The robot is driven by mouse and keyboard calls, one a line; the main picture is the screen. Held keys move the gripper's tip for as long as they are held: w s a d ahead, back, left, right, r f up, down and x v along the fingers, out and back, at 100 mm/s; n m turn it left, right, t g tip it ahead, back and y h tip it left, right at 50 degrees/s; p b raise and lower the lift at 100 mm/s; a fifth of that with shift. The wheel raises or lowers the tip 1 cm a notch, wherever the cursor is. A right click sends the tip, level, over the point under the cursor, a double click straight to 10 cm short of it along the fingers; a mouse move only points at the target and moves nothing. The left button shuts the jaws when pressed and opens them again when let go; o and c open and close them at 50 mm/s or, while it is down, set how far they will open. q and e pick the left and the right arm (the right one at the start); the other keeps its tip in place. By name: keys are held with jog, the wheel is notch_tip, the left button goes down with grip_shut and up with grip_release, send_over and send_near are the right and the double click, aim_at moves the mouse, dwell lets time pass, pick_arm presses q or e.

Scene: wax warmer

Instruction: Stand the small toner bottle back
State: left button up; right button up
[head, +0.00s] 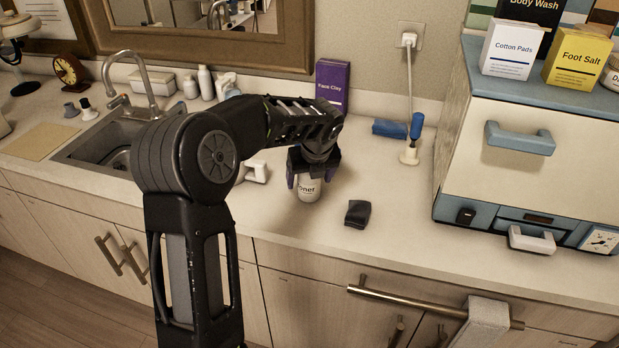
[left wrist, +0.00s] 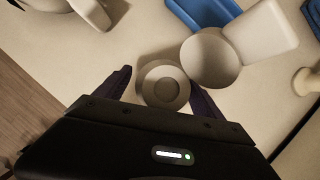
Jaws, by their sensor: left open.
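The small toner bottle (head: 309,191) is white with dark lettering and stands upright on the counter. In the left wrist view its round pale top (left wrist: 163,84) shows between the fingers. My left gripper (head: 312,176) points down over the bottle from above. Its fingers are open, one on each side of the bottle, and a narrow gap shows beside it in the left wrist view (left wrist: 161,80). The upper part of the bottle is hidden by the gripper in the head view. My right gripper is not in view.
A pale rounded object (left wrist: 209,58) lies close to one finger. A small dark item (head: 357,213) lies right of the bottle. The purple Face Clay box (head: 333,84) stands behind. The sink (head: 105,148) is left, the large blue and cream cabinet (head: 545,130) right. The counter between is mostly clear.

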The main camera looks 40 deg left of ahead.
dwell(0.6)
pick_arm(q)
jog(key=p+v, duration=0.5)
jog(key=v, duration=0.3)
jog(key=shift+p, duration=0.3)
dwell(1.0)
jog(key=b+v, duration=0.1)
jog(key=v, duration=0.6)
jog(key=shift+r, duration=0.35)
jog(key=shift+s, duration=0.1)
dwell(0.7)
